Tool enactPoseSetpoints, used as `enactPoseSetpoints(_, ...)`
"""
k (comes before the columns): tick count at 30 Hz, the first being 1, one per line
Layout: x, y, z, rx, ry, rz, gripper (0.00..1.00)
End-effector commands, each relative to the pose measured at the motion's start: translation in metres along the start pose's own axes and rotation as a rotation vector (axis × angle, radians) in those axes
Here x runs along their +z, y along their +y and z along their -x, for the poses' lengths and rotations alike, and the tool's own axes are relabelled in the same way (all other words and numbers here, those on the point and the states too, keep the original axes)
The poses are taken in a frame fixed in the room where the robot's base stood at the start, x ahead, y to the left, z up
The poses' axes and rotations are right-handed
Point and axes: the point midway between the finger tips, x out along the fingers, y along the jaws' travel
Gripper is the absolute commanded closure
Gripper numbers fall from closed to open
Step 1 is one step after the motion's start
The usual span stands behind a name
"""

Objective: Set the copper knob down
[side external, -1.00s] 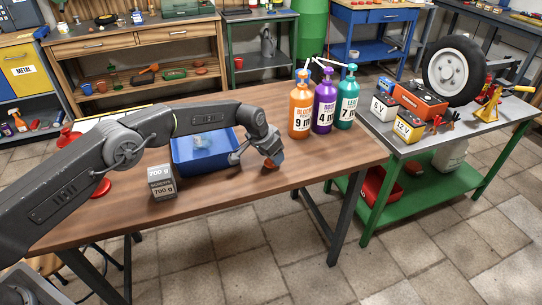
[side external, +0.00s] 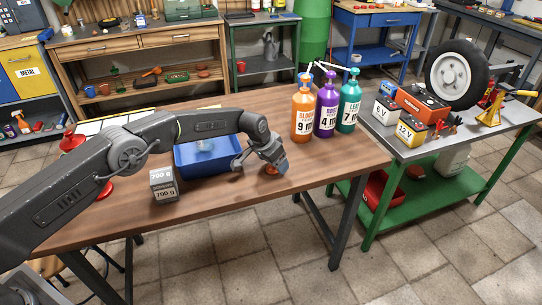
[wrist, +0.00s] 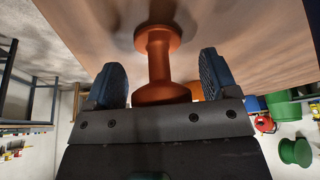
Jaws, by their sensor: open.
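The copper knob (wrist: 159,60) stands on the wooden table between the fingers of my gripper (wrist: 158,82) in the wrist view. It has a wide round end, a narrower stem and a second wide end. Gaps show between the knob and both dark blue finger pads, so the gripper is open around it. In the side view the knob (side external: 270,170) is a small orange-brown spot, partly hidden by my gripper (side external: 276,167), low over the table's right half.
Orange (side external: 302,112), purple (side external: 326,108) and teal (side external: 349,103) bottles stand behind right. The wooden table (side external: 225,213) is clear in front.

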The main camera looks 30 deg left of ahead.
Motion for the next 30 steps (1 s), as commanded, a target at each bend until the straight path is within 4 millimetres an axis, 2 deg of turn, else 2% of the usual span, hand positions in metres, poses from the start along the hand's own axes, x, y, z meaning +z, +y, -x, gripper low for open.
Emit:
enactPoseSetpoints(8,-0.002,0.0,0.029,0.0,0.001,0.0,0.2)
enactPoseSetpoints(15,-0.002,0.0,0.076,-0.001,0.003,0.001,0.2)
enactPoseSetpoints(21,-0.002,0.0,0.108,-0.001,0.002,0.001,0.2)
enactPoseSetpoints(25,-0.001,0.0,0.118,-0.001,0.0,0.001,0.2)
enactPoseSetpoints(30,0.0,0.0,0.122,0.0,-0.002,0.001,0.2)
